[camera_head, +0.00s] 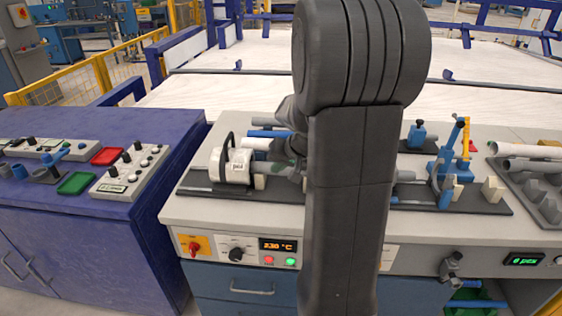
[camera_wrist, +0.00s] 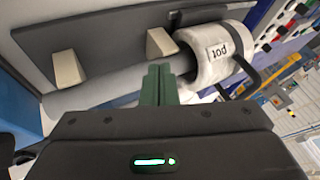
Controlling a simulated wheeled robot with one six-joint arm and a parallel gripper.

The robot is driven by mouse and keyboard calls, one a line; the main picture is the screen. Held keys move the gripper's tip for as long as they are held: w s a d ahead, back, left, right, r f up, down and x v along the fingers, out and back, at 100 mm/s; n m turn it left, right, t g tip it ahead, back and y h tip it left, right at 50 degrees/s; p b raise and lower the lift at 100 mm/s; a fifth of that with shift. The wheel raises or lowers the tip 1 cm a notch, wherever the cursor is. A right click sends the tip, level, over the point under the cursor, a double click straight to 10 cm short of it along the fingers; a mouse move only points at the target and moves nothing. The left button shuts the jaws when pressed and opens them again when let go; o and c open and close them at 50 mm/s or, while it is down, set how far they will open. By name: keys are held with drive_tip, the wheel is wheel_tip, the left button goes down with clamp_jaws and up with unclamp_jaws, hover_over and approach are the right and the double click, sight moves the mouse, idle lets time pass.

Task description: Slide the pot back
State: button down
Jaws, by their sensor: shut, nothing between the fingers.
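The pot (camera_head: 232,165) is a white cylinder with a black handle, lying on its side at the left end of a dark base plate (camera_head: 277,195). It also shows in the wrist view (camera_wrist: 215,52), with its label and dark open end facing the fingers. A grey pipe (camera_wrist: 105,94) runs along the plate towards that open end; whether it enters the pot is hard to tell. My gripper (camera_wrist: 158,75) has green fingers, closed together and empty, just beside the pot's open end and over the pipe. In the head view my arm hides most of the gripper.
Pale support blocks (camera_wrist: 160,43) stand on the plate beside the pipe. Right of my arm are a blue clamp fixture (camera_head: 450,170) and a rack with grey pipes (camera_head: 530,165). A display on the bench front reads 230 °C (camera_head: 277,244). A blue cabinet (camera_head: 80,220) stands left.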

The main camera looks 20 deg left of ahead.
sight(222, 169)
drive_tip(key=x, duration=0.5)
drive_tip(key=shift+f, duration=0.1)
drive_tip(key=a, duration=0.2)
drive_tip(key=a+p, duration=0.1)
drive_tip(key=shift+s+a, duration=0.1)
drive_tip(key=shift+s, duration=0.2)
drive_tip(key=shift+s+a+f, duration=0.1)
drive_tip(key=shift+a+f, duration=0.05)
drive_tip(key=shift+a, duration=0.3)
drive_tip(key=a+p, duration=0.1)
drive_tip(key=a, duration=0.2)
drive_tip(key=s+a, duration=0.1)
drive_tip(key=a, duration=0.3)
drive_tip(key=s+a+p, duration=0.1)
drive_tip(key=a, duration=0.2)
drive_tip(key=shift+s+a+p, duration=0.2)
drive_tip(key=shift+s+p, duration=0.05)
drive_tip(key=shift+p, duration=0.1)
